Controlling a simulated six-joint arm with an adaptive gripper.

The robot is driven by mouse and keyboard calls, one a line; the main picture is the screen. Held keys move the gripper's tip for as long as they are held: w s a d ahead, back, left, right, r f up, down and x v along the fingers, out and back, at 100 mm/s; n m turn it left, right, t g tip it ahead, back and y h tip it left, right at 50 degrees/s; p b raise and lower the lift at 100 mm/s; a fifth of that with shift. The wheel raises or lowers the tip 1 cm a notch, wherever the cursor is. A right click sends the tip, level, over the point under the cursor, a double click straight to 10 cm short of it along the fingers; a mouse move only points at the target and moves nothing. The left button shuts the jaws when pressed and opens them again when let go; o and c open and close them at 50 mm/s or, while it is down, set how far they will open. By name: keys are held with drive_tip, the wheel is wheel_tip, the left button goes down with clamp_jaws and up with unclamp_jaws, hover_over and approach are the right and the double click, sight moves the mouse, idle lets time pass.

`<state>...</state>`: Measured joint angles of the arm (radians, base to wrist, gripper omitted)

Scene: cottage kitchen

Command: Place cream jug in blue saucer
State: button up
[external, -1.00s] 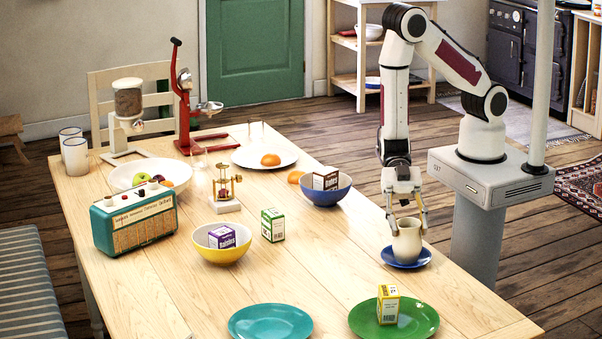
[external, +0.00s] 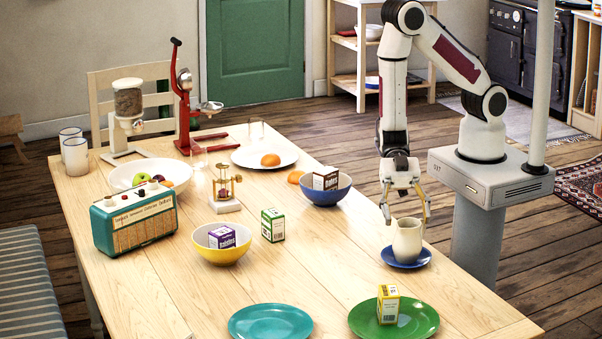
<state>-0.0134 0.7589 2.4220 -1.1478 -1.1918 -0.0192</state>
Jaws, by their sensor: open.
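The cream jug (external: 407,243) is a small cream-coloured jug. It stands upright on the blue saucer (external: 388,258) near the right edge of the table. My gripper (external: 406,219) is open just above the jug, with its fingers spread to either side of the jug's top. It holds nothing. From this view I cannot tell how far the fingertips are from the jug's rim.
A green plate (external: 427,322) with a yellow box (external: 388,304) and a teal plate (external: 270,322) lie at the front. A blue bowl (external: 327,193) and a yellow bowl (external: 222,252) hold boxes.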

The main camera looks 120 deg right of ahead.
drive_tip(key=v, duration=0.9)
idle(0.3)
idle(0.6)
drive_tip(key=w+d+r+m+t+h, duration=0.2)
drive_tip(key=w+d+r+t+h, duration=0.15)
drive_tip(key=w+d+h, duration=0.55)
drive_tip(key=s+d+r+m+h, duration=0.3)
drive_tip(key=d+r+m+h, duration=0.1)
drive_tip(key=d+r, duration=0.55)
drive_tip(key=s+d+r+m+h, duration=0.25)
drive_tip(key=s+r+m, duration=0.2)
drive_tip(key=s, duration=0.35)
drive_tip(key=s+a+r+m+g+y, duration=0.1)
drive_tip(key=s+a, duration=0.1)
drive_tip(key=s, duration=0.5)
drive_tip(key=s+a+r+m+g+y, duration=0.1)
drive_tip(key=s+a+g+y, duration=0.1)
drive_tip(key=s, duration=0.5)
drive_tip(key=shift+a+r+m, duration=0.35)
drive_tip(key=shift+a+r, duration=0.05)
drive_tip(key=shift+a, duration=0.4)
